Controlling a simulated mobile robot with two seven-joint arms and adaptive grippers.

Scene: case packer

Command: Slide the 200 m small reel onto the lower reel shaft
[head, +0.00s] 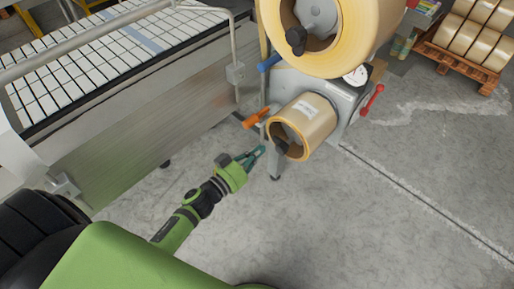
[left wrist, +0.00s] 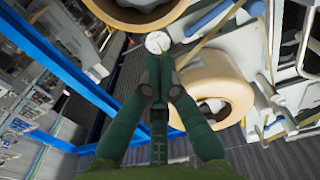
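A small tan tape reel (head: 318,108) with a white label sits at the lower reel position of the grey machine. It also shows in the left wrist view (left wrist: 232,88). The lower shaft is mostly hidden inside the reel; a dark knob or arm (head: 281,147) shows at its near face. My left gripper (head: 258,154) is just left of and below this reel, apart from it. Its fingers (left wrist: 160,72) point past the reel with a narrow gap between them and nothing visible held. My right gripper is not in view.
A large tape reel (head: 355,45) hangs above the small one. Orange (head: 258,117), blue (head: 270,62) and red (head: 372,98) handles stick out around the machine. A conveyor (head: 120,50) stands at left. A pallet (head: 455,62) of reels lies far right. The floor in front is clear.

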